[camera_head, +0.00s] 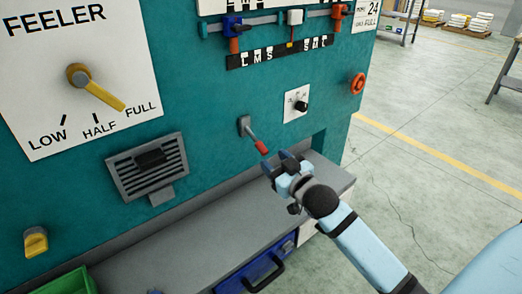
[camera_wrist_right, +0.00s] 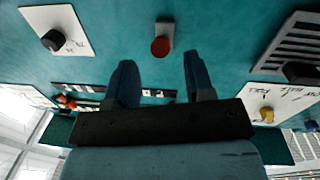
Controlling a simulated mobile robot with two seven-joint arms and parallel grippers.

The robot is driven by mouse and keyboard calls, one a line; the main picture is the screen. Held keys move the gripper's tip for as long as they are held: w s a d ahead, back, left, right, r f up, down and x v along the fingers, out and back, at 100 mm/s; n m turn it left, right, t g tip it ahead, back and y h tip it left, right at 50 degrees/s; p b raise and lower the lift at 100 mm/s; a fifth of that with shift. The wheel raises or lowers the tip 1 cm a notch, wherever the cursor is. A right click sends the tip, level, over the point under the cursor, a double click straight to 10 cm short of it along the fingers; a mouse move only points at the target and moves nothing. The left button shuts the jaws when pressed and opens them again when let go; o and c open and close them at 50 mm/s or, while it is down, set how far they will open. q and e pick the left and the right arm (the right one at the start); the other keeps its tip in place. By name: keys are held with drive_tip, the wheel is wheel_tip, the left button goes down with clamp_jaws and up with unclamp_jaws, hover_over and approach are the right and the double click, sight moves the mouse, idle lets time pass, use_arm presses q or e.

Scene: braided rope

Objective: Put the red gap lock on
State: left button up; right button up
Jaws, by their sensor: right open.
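A lever with a red grip (camera_head: 262,147) sticks out of a grey slotted plate on the teal machine panel, pointing down and right. In the right wrist view its red end (camera_wrist_right: 160,46) faces me, just beyond the gap between the fingers. My right gripper (camera_head: 279,163) is open and empty, just below and right of the red grip, apparently apart from it. I cannot tell which red part is the gap lock. My left gripper is not in view.
A dial with a yellow pointer (camera_head: 95,88), a small black knob (camera_head: 301,106) and a red handwheel (camera_head: 358,84) are on the panel. A grey ledge (camera_head: 215,228) juts out below, over a blue drawer (camera_head: 262,270).

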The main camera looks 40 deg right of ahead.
sight(261, 149)
drive_tip(key=w, duration=0.6)
drive_tip(key=shift+w, duration=0.25)
clamp_jaws()
